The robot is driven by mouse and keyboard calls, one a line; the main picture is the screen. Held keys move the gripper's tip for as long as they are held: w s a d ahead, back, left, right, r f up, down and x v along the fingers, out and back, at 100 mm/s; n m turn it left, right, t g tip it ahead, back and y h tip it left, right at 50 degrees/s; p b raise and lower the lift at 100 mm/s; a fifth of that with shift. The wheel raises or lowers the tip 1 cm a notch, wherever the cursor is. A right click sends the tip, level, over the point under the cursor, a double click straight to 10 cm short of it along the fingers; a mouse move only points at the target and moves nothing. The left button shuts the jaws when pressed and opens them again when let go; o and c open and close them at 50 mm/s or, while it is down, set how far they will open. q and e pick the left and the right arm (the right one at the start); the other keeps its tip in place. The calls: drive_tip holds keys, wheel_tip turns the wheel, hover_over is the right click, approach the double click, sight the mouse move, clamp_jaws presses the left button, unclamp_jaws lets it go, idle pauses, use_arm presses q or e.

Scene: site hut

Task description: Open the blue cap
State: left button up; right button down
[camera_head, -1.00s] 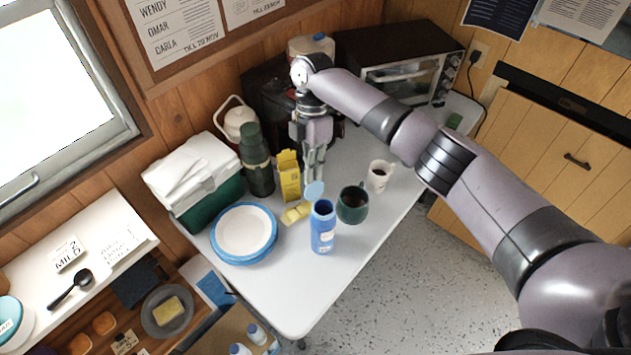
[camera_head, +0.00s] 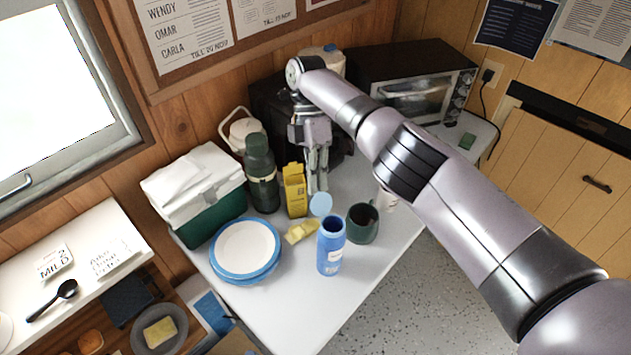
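The blue bottle (camera_head: 330,252) stands upright on the white table, its dark mouth uncovered. The light blue cap (camera_head: 320,204) is swung up and back, off the mouth, on the bottle's far side. My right gripper (camera_head: 317,188) points down just behind the cap, close to the yellow box. Its fingers are near each other; whether they are fully shut, or touch the cap, I cannot tell. Nothing is visibly held. My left gripper is not in view.
A dark green mug (camera_head: 362,226) stands right of the bottle, with a white mug (camera_head: 387,200) partly hidden by my arm. The yellow box (camera_head: 294,190), green flask (camera_head: 261,175), yellow pieces (camera_head: 301,232) and blue-rimmed plates (camera_head: 245,278) are nearby. The table's front is clear.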

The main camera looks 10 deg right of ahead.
idle(0.3)
drive_tip(key=c, duration=1.8)
unclamp_jaws()
drive_tip(key=shift+c, duration=0.2)
wheel_tip(320, 180, up, 10)
